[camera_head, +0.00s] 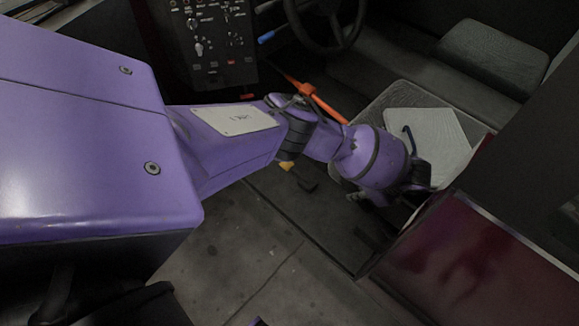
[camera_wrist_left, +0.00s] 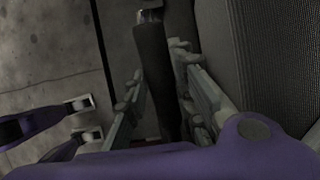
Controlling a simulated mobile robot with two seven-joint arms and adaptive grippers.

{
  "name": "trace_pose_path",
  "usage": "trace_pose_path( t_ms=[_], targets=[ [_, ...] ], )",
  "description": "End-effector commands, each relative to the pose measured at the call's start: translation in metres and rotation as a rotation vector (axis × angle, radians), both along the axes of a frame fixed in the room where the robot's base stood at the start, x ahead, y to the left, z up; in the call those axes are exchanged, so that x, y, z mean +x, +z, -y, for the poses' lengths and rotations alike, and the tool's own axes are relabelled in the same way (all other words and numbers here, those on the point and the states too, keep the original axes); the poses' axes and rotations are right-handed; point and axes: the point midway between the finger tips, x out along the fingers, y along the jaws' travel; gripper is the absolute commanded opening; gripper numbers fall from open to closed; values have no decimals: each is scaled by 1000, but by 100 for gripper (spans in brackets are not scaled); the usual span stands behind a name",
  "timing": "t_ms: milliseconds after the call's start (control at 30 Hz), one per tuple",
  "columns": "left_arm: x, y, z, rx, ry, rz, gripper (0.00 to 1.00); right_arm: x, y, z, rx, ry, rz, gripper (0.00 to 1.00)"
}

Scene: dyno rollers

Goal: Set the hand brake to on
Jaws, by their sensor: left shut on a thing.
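The hand brake (camera_wrist_left: 151,58) is a black lever in the left wrist view, with a grey metal piece at its far end. My left gripper (camera_wrist_left: 158,66) has its two grey fingers on either side of the lever and is shut on it. In the head view my purple left arm reaches in from the left, and the left gripper (camera_head: 398,193) is low beside the seat, mostly hidden behind its own wrist. The lever cannot be made out there.
A grey seat (camera_head: 435,128) is right beside the gripper, with a dark red panel (camera_head: 470,265) in front of it. An orange bar (camera_head: 318,100) passes close behind my forearm. A steering wheel (camera_head: 335,48) and a control panel (camera_head: 212,42) stand behind. Grey floor (camera_head: 265,260) is open at the front.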

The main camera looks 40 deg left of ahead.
Motion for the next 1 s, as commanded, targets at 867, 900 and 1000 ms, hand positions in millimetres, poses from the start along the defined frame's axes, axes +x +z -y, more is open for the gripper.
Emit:
trace_pose_path(
  t_ms=[867,900,1000],
  targets=[
    [2,8,3,10,-1,3,43,5,3,1,-2,1,11,40],
    [2,12,3,9,-2,4,43,4,3,1,-2,0,10,40],
    [3,27,3,8,-1,5,43,4,3,1,-2,0,9,40]
  ],
)
